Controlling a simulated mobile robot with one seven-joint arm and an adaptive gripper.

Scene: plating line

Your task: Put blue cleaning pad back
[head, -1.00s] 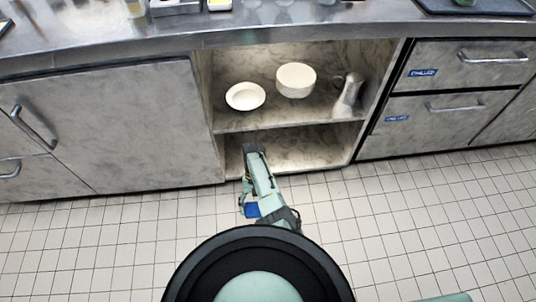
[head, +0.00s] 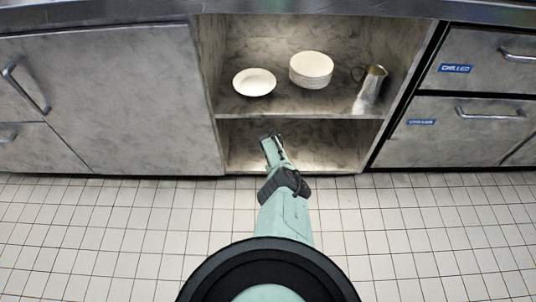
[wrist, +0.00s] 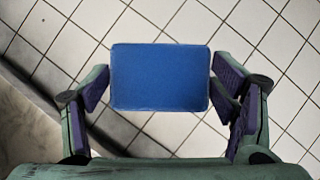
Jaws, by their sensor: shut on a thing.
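The blue cleaning pad (wrist: 160,77) is a flat blue rectangle with rounded corners. It shows in the middle of the wrist view, between the purple-padded fingers of my gripper (wrist: 160,88), which is shut on it. White floor tiles show behind and below the pad, with a grey edge at the lower left. In the head view my arm reaches toward the lower bay of the open cabinet (head: 205,85). The pad and my fingers do not show there; my arm seems to hide them.
The upper shelf (head: 300,112) bears a white plate (head: 254,82), a stack of white plates (head: 311,70) and a metal jug (head: 372,82). The lower bay (head: 335,140) looks largely empty. Closed drawers stand at right, closed doors at left. Tiled floor lies in front.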

